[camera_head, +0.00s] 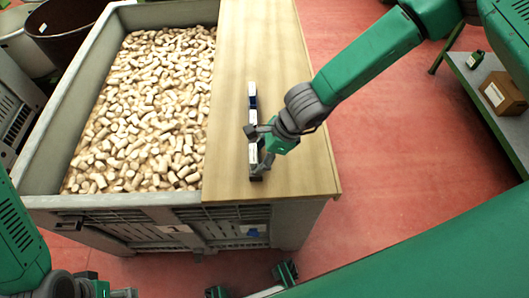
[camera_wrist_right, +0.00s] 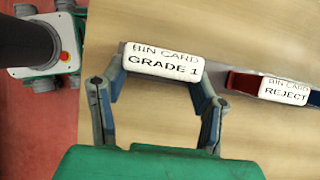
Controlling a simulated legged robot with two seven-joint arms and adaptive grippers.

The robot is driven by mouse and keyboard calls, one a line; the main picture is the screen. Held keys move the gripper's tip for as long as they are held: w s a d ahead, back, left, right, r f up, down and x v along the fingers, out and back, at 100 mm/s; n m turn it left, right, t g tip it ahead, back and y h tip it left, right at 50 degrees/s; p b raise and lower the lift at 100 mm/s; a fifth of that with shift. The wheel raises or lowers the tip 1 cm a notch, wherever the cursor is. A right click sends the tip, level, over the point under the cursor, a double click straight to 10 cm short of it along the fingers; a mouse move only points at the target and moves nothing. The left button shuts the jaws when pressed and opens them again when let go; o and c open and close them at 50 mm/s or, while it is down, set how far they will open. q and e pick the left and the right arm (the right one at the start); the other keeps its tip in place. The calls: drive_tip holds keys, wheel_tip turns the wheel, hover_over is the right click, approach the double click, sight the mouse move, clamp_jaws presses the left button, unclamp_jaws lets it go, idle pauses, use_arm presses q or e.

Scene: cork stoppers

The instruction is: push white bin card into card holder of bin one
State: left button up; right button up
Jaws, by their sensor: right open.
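The white bin card (camera_wrist_right: 163,61), printed "BIN CARD GRADE 1", lies between the fingertips of my right gripper (camera_wrist_right: 160,88) in the wrist view. The fingers are open, one near each end of the card; I cannot tell whether they touch it. In the head view my right gripper (camera_head: 263,147) is low over the wooden board, and the card (camera_head: 253,153) shows beside it. A small white-and-blue patch (camera_head: 255,232) on that front may be the card holder. My left gripper (camera_head: 105,289) is partly cut off at the lower left.
A second white card (camera_wrist_right: 284,90), printed "BIN CARD REJECT", lies at the right in the wrist view, among red and blue pieces. The wooden board (camera_head: 236,60) is otherwise mostly bare. A green-framed bench (camera_head: 505,130) with a cardboard box (camera_head: 503,93) stands at the right.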

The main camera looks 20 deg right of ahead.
sight(255, 152)
drive_tip(key=shift+o, duration=0.3)
drive_tip(key=shift+a+r, duration=0.2)
drive_tip(key=shift+a, duration=0.35)
drive_tip(key=shift+a+r, duration=0.15)
drive_tip(key=shift+a, duration=0.4)
drive_tip(key=shift+w+a+f, duration=0.1)
drive_tip(key=shift+w+a, duration=0.05)
drive_tip(key=shift+c, duration=0.8)
drive_tip(key=shift+d, duration=0.35)
drive_tip(key=shift+d+r+p, duration=0.15)
drive_tip(key=shift+r+p, duration=0.65)
drive_tip(key=shift+p, duration=0.05)
wheel_tip(255, 152, up, 4)
drive_tip(key=p, duration=0.3)
drive_tip(key=shift+d+p, duration=0.15)
drive_tip(key=shift+p, duration=0.2)
drive_tip(key=shift+r+p, duration=0.6)
drive_tip(key=shift+r, duration=0.1)
use_arm(q)
wheel_tip(255, 152, up, 6)
drive_tip(key=a, duration=0.1)
drive_tip(key=shift+a, duration=0.25)
use_arm(e)
drive_tip(key=shift+f, duration=0.1)
